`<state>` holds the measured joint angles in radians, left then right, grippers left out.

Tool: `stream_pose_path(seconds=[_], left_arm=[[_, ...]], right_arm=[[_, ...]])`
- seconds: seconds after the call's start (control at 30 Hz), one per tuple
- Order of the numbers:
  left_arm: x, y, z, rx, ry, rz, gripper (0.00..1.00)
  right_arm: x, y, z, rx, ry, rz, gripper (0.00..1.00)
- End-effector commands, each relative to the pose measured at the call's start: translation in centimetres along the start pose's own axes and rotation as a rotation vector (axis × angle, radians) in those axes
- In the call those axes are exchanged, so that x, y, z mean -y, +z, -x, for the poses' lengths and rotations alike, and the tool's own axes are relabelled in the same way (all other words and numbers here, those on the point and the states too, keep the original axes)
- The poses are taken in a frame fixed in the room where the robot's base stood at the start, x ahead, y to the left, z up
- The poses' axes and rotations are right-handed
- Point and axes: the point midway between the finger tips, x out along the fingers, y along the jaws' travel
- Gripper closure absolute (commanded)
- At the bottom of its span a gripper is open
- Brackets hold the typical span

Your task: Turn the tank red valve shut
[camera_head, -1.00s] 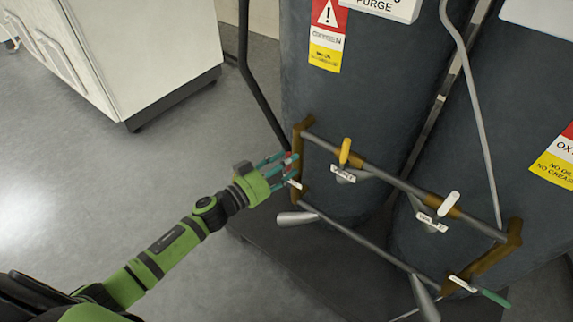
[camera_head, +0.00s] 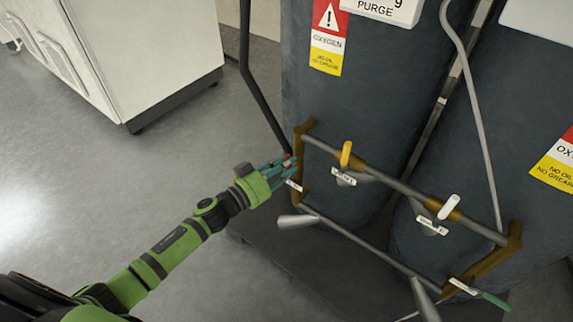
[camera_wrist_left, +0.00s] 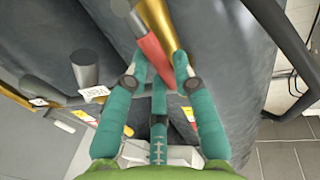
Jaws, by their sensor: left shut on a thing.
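The red valve (camera_head: 288,156) is at the left end of the pipe frame on the tank, mostly hidden by my fingers. In the left wrist view the red valve handle (camera_wrist_left: 152,55) extends down from the top, beside a brass-coloured pipe part. My left gripper (camera_head: 286,168) is at the valve, its teal fingers drawn in around the handle. In the left wrist view the fingers of my left gripper (camera_wrist_left: 158,78) flank the handle's lower end, shut on it. The tank (camera_head: 360,110) is dark grey, with an oxygen warning label. My right gripper is not in view.
A yellow valve (camera_head: 346,154), a white valve (camera_head: 449,206) and a green valve (camera_head: 494,300) sit along the brown-cornered pipe frame (camera_head: 400,187). A second tank (camera_head: 510,110) stands at right. A white cabinet (camera_head: 150,50) is at upper left, with clear floor between.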

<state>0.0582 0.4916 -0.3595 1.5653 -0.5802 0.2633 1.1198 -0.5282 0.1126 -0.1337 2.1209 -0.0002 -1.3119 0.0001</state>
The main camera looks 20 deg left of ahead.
Motion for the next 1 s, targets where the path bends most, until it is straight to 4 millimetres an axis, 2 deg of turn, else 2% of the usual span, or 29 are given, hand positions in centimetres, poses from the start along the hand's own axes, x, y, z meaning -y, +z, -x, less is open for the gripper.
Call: stream_pose_path(seconds=[0.3, 0.53, 0.77, 1.0], left_arm=[[1.6, 0.0, 0.3, -0.046, -0.003, 0.233, 1.00], [3.0, 0.5, 0.6, -0.089, -0.004, 0.448, 1.00], [4.1, 1.3, 0.8, -0.133, -0.003, 0.663, 1.00], [5.2, 2.4, 1.0, -0.177, -0.004, 0.885, 1.00]], right_arm=[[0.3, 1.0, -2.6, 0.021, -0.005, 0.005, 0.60], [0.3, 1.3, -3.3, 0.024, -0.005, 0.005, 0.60], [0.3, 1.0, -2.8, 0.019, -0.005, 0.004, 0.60], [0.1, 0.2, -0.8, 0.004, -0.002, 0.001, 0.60]])
